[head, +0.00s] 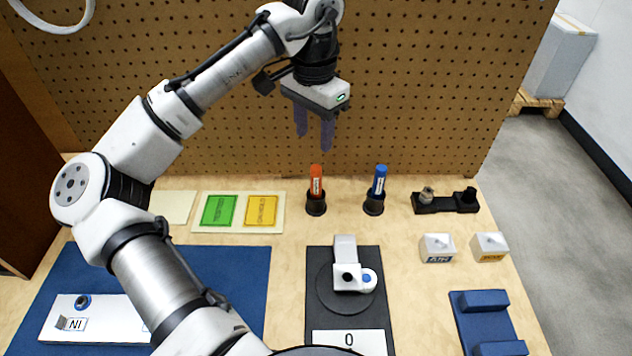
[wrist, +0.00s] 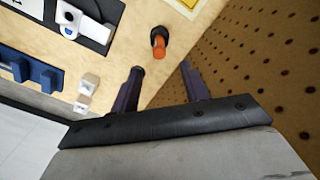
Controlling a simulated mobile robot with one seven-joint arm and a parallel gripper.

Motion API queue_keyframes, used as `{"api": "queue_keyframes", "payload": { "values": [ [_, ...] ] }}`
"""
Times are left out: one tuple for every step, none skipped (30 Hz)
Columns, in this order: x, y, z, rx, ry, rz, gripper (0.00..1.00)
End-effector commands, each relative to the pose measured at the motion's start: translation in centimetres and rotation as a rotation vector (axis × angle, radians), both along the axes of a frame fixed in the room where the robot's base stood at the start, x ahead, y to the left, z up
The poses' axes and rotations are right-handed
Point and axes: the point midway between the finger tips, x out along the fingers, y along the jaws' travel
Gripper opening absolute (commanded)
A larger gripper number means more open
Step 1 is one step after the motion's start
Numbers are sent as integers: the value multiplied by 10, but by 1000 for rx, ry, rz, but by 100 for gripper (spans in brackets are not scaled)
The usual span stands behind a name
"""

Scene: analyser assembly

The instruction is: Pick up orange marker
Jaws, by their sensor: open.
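The orange marker (head: 316,181) stands upright in a black round holder (head: 316,206) near the back of the table in the head view. It also shows in the wrist view (wrist: 158,44), ahead of the fingers. My gripper (head: 314,142) is open and empty, above the marker and close to the pegboard. In the wrist view its two dark fingers (wrist: 162,82) are spread, with bare table and pegboard between them. The marker is apart from both fingers.
A blue marker (head: 379,180) stands in a similar holder to the right. The pegboard (head: 420,90) rises behind. Green (head: 219,210) and yellow (head: 262,210) cards lie left. A black plate with a white device (head: 346,270) lies in front. White blocks (head: 437,247) sit right.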

Motion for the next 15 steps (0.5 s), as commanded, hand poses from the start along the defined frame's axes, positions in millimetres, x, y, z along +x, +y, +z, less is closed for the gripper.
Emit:
{"api": "queue_keyframes", "payload": {
  "values": [
    [-1,0,-11,-2,4,-1,46],
    [-1,1,-17,-1,4,0,46],
    [-1,1,-25,0,3,1,46],
    [-1,0,-31,0,3,0,46],
    [-1,0,-37,0,3,-1,46],
    [-1,0,-44,-1,3,-1,46],
    [-1,0,-49,0,3,0,46],
    [0,0,-53,-1,1,0,46],
    [0,0,-58,0,1,-1,46],
    [0,0,-61,-1,2,-1,46],
    [0,0,-63,-1,1,-1,46],
    [0,0,-65,-2,1,-1,46],
    [0,0,-67,-2,1,-1,46],
    [0,-1,-68,-2,1,-1,46],
    [0,-1,-71,-1,2,-1,46]
  ]
}}
